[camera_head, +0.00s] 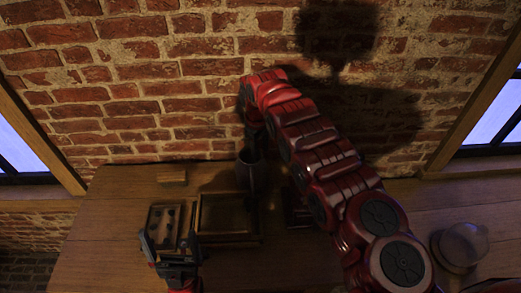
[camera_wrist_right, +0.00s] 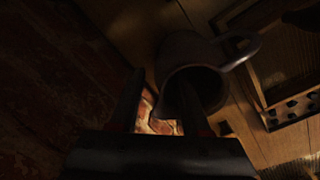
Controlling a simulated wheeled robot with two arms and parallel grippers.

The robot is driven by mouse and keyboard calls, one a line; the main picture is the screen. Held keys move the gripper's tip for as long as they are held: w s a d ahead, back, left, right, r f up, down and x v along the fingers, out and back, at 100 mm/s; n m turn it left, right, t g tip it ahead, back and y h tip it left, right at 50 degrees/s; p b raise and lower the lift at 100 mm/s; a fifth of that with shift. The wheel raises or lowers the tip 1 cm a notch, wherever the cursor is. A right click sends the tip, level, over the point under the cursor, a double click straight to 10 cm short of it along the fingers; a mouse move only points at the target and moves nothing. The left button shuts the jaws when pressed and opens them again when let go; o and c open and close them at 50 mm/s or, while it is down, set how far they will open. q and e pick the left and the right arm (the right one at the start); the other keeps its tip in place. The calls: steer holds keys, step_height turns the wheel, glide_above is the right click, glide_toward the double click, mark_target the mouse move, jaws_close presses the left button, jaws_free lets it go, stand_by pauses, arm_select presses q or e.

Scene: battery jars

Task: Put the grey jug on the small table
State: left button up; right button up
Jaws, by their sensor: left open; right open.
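The grey jug (camera_head: 250,176) stands upright at the back of the wooden table, near the brick wall. In the right wrist view the jug (camera_wrist_right: 178,53) shows its dark open mouth and its handle to the right. My right gripper (camera_head: 249,146) points down at the jug's top and is open. In the right wrist view one finger of it overlaps the jug's mouth and the other is outside the jug; contact is unclear. My left gripper (camera_head: 172,258) is open and empty at the table's front left. I cannot make out a separate small table.
A framed wooden tray (camera_head: 230,238) lies in front of the jug. A small box with items (camera_head: 151,218) is left of it, near my left gripper. A wooden block (camera_head: 171,174) lies at the back left. A glass jar (camera_head: 463,243) is at the far right. The brick wall (camera_head: 150,90) stands close behind.

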step_height(320, 180, up, 12)
steer(key=shift+s+a+f+p, duration=0.15)
steer(key=shift+s+a+p, duration=0.2)
steer(key=shift+p, duration=0.1)
steer(key=shift+f, duration=0.1)
